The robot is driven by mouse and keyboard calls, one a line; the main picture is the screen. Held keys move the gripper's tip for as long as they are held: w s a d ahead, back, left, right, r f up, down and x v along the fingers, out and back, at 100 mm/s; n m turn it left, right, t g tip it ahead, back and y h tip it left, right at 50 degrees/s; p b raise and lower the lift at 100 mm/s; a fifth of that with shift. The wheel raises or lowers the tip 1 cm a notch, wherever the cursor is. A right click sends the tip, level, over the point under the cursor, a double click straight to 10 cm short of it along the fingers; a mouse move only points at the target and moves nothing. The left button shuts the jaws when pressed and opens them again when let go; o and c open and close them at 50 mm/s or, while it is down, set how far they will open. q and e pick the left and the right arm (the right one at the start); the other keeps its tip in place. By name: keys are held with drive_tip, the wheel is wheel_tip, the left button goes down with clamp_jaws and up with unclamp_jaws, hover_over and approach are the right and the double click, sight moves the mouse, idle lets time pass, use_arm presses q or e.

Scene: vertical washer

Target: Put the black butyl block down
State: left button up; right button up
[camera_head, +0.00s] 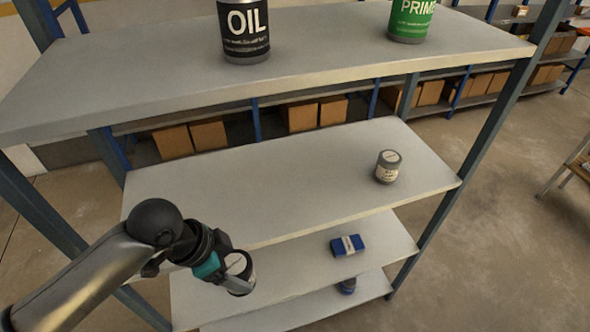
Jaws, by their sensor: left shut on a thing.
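My left gripper (237,284) is at the lower left, in front of the shelf unit's front edge. It is shut on a small dark thing with a pale label (238,264), taken as the black butyl block. The gripper and wrist hide part of it, and its full shape is unclear. The held thing appears in front of the lower shelves, below the front edge of the middle shelf (260,190). Whether it touches a shelf cannot be told. My right gripper is not in view.
A grey labelled tin (388,167) stands on the middle shelf's right; its left and centre are clear. A blue box (347,245) lies on the shelf below, and a dark blue item (347,286) lower still. Oil (243,30) and green primer (411,20) cans stand on top.

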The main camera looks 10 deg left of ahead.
use_arm(q)
drive_tip(key=shift+a+r+p, duration=0.1)
drive_tip(key=shift+r+p, duration=0.3)
drive_tip(key=shift+r, duration=0.4)
hover_over(227, 219)
drive_tip(key=shift+f, duration=1.8)
drive_tip(key=shift+f, duration=0.1)
drive_tip(key=o, duration=1.6)
drive_tip(key=shift+c, duration=0.2)
drive_tip(key=v, duration=0.7)
drive_tip(key=shift+r, duration=0.3)
drive_tip(key=shift+a, duration=0.1)
